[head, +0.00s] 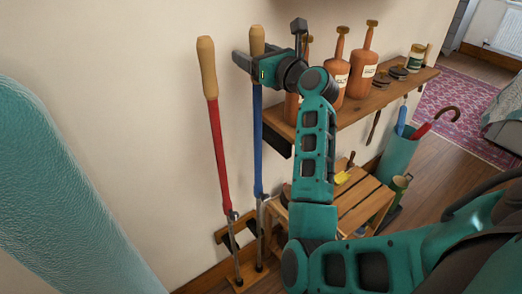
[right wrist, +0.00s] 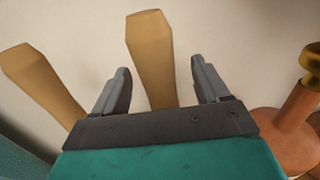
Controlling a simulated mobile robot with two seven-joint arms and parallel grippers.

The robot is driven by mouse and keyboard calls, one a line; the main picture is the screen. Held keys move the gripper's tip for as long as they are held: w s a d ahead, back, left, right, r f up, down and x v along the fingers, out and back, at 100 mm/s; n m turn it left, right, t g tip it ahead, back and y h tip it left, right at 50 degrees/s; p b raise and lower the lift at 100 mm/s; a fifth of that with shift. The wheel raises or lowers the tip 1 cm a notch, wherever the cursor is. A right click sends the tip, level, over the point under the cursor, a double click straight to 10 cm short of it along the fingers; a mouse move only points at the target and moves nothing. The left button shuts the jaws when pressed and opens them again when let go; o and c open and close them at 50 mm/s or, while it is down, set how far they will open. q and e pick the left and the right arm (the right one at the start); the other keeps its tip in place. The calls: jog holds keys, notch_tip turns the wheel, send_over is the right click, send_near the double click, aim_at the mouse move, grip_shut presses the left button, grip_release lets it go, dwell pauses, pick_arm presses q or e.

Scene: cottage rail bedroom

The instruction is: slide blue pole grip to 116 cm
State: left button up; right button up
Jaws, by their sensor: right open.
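The blue pole (head: 257,150) stands upright against the wall, with a wooden grip (head: 257,40) at its top. In the right wrist view this grip (right wrist: 150,60) rises between the two fingers. My right gripper (head: 268,58) is open around the grip's lower part; the fingers (right wrist: 160,85) show a gap on both sides of it. The red pole (head: 220,150) with its own wooden grip (head: 207,68) stands just left; its grip (right wrist: 40,80) lies outside the left finger. No height markings are readable. My left gripper is not seen.
A wooden shelf (head: 395,88) with orange bottles (head: 362,65) and jars sits right of the poles. Below are a slatted wooden stand (head: 362,200) and a teal umbrella holder (head: 398,155).

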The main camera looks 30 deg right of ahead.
jog(key=s, duration=1)
jog(key=shift+d+f, duration=0.15)
jog(key=shift+d, duration=0.15)
dwell(0.5)
